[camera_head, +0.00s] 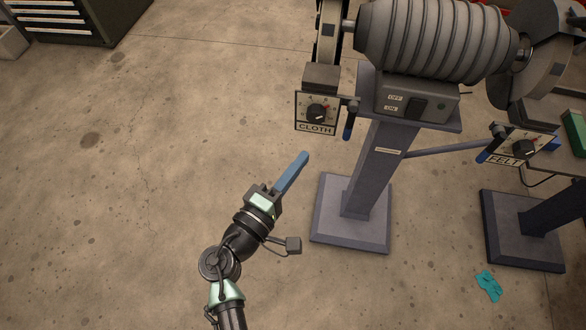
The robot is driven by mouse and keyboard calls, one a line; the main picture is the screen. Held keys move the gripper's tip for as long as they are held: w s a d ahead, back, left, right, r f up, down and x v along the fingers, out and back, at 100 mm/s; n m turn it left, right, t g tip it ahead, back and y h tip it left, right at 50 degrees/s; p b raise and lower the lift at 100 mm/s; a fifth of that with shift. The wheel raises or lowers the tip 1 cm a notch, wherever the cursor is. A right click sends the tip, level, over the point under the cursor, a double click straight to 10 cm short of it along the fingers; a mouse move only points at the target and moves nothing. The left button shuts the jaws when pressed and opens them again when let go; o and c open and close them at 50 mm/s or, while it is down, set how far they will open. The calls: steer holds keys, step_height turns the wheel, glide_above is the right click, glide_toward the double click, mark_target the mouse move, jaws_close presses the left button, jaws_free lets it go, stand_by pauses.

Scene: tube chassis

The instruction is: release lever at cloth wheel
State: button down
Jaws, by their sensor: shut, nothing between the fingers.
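The cloth wheel (328,32) is at the top, at the left end of the ribbed grey motor, and is partly cut off by the frame. Below it is a panel labelled CLOTH (316,113) with a dark knob. A lever with a dark blue handle (349,124) hangs just right of this panel, its handle pointing down. My gripper (304,157) has long blue fingers, closed together and empty. It points up and right, below and left of the lever, apart from it in the picture.
The ribbed motor (430,40) sits on a grey pedestal (371,170) with a wide base plate. A second panel labelled FELT (514,148) with its own blue lever (491,147) is at the right. A teal scrap (489,286) lies on the floor.

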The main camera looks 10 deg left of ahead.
mark_target(349, 125)
steer(key=w+d, duration=0.5)
steer(key=w, duration=0.1)
steer(key=shift+w+d+p, duration=0.15)
steer(key=shift+d+p, duration=0.2)
steer(key=shift+d, duration=0.05)
steer(key=shift+f, duration=0.1)
steer(key=shift+d+f+n+b, duration=0.15)
steer(key=shift+n+b, duration=0.25)
steer(key=shift+b, duration=0.75)
